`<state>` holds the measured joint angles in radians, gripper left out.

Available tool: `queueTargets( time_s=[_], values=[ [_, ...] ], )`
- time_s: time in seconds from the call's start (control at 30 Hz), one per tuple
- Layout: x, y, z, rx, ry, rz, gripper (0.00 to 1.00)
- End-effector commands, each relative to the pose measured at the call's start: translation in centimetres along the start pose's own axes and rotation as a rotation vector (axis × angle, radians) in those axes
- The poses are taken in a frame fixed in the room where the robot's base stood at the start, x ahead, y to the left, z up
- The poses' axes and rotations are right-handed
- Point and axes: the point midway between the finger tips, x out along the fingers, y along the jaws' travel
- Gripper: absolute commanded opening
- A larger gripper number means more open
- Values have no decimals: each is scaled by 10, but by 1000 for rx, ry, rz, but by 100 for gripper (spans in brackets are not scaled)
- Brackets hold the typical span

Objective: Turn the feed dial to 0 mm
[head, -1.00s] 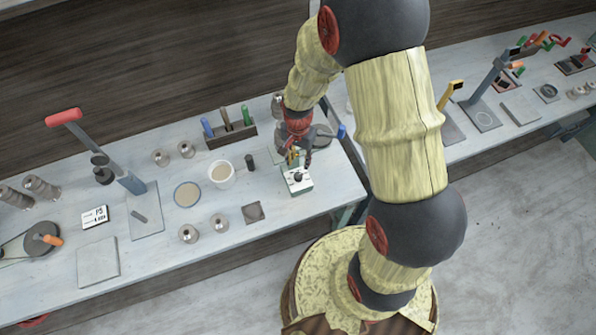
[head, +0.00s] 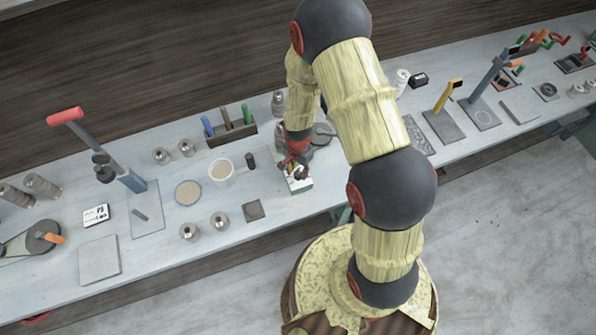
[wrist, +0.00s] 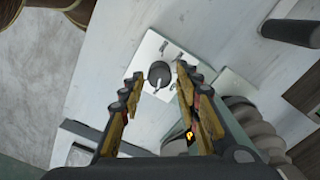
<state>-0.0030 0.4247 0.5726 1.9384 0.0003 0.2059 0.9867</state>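The feed dial (wrist: 159,75) is a dark round knob with a pale pointer line, on a white panel with several small dark marks around it. In the wrist view the pointer runs toward the bottom of the picture; the marks are too small to read. My gripper (wrist: 158,80) is open, one finger to each side of the knob with visible gaps between. I cannot tell how far the fingertips stand above the panel. In the head view the dial's white and green box (head: 299,186) sits near the bench's front edge, and my gripper (head: 296,168) hides most of the knob.
The pale bench (head: 330,188) has free room right of the box. A tool holder (head: 231,133) stands behind.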

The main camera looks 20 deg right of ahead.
Motion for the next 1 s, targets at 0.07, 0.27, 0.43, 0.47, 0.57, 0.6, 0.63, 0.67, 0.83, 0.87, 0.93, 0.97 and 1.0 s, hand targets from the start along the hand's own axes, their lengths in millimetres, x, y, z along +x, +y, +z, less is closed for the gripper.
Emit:
queueTargets(
  time_s=[0.07, 0.27, 0.43, 0.47, 0.57, 0.6, 0.63, 0.67, 0.83, 0.87, 0.93, 0.97, 1.0],
  values=[
    [6, 0, 0, 0, -1, 2, 33],
    [12, 0, 0, 0, 1, -1, 33],
    [12, 0, 0, 0, 0, -1, 33],
    [12, 0, 0, 0, 0, -1, 33],
    [12, 0, 0, 0, 0, 0, 28],
    [12, 0, 0, 0, 0, 0, 26],
    [12, 0, 0, 0, 0, 0, 24],
    [12, 0, 0, 0, 0, 0, 22],
    [12, 0, 0, 0, 0, 0, 12],
    [12, 0, 0, 0, 0, 0, 11],
    [12, 0, 0, 0, 0, 0, 7],
    [12, 0, 0, 0, 0, -1, 5],
    [12, 0, 0, 0, 0, -1, 3]
  ],
)
